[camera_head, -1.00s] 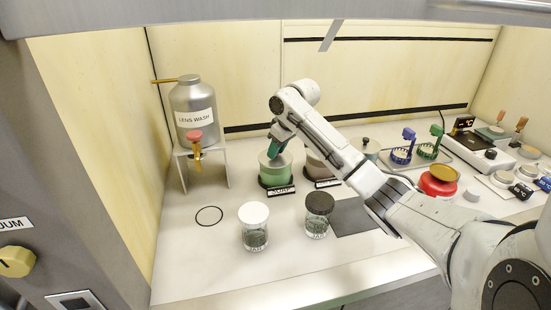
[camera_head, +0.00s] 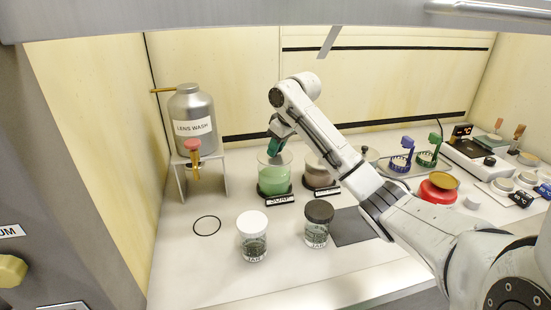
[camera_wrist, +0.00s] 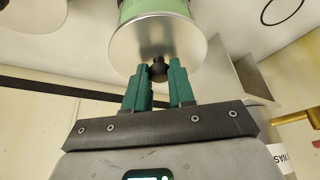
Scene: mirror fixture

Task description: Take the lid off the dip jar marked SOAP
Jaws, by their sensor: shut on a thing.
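The dip jar marked SOAP (camera_head: 273,182) stands upright on the counter, with green liquid in clear glass and a black label at its foot. Its green side also shows at the top of the wrist view (camera_wrist: 150,9). My gripper (camera_head: 275,148) is above this jar, pointing down. In the wrist view its green fingers (camera_wrist: 159,76) are shut on the black knob of a round metallic lid (camera_wrist: 140,42). The lid overlaps the jar there, so I cannot tell how wide any gap is. In the head view the lid is hard to make out.
A second dip jar (camera_head: 316,178) stands close right of SOAP, partly behind my arm. A white-lidded jar (camera_head: 253,240) and a dark-lidded jar (camera_head: 317,228) stand in front. The LENS WASH tank (camera_head: 192,125) is on a stand at left. Bare counter surrounds a black ring (camera_head: 207,226).

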